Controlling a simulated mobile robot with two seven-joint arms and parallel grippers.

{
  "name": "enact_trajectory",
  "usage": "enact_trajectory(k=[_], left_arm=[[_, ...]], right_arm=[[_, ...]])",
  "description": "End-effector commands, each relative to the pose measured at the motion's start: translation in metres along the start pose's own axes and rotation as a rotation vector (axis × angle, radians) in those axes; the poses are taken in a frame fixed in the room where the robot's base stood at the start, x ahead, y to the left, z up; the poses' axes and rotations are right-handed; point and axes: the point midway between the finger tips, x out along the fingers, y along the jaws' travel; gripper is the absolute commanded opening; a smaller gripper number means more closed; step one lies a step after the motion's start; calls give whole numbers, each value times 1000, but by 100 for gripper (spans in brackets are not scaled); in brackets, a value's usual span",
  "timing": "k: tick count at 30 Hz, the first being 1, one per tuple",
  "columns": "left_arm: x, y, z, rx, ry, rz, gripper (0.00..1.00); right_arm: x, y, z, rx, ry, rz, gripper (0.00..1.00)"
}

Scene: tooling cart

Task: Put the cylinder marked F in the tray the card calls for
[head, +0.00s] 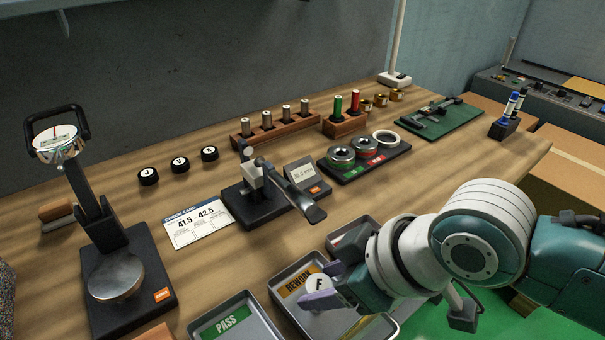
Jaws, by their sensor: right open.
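The cylinder marked F (319,283) shows its pale lettered top at the REWORK tray (277,309), between the fingers of my right gripper (322,288). That gripper is open around it; its fingers and wrist hide the cylinder's sides, so I cannot tell whether it rests on the tray floor. The PASS tray (203,330) lies to the left and shows empty. A third tray (345,231) is partly hidden behind my right wrist. The card (197,222) reads 41.5 to 42.5. The gauge's display (307,174) seems to read about 36 mm, blurred. My left gripper is out of view.
A measuring gauge (262,190) stands behind the trays, and a dial stand (118,270) at left. Black cylinders marked with letters (180,164), a wooden pin rack (275,129) and a ring holder (364,160) stand farther back. Bare wood lies around the card.

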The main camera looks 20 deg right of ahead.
Motion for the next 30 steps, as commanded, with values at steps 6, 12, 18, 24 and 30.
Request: enact_trajectory(k=[6,12,18,24,30], left_arm=[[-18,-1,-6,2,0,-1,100],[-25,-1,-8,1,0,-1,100],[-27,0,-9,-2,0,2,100],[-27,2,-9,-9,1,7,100],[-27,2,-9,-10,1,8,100]], right_arm=[[-52,0,-1,-3,-2,1,57],[-87,0,0,-2,-2,0,57],[-103,-10,2,12,-5,-3,57],[-136,-40,32,195,-89,81,57],[-178,-39,84,411,-242,220,57]])
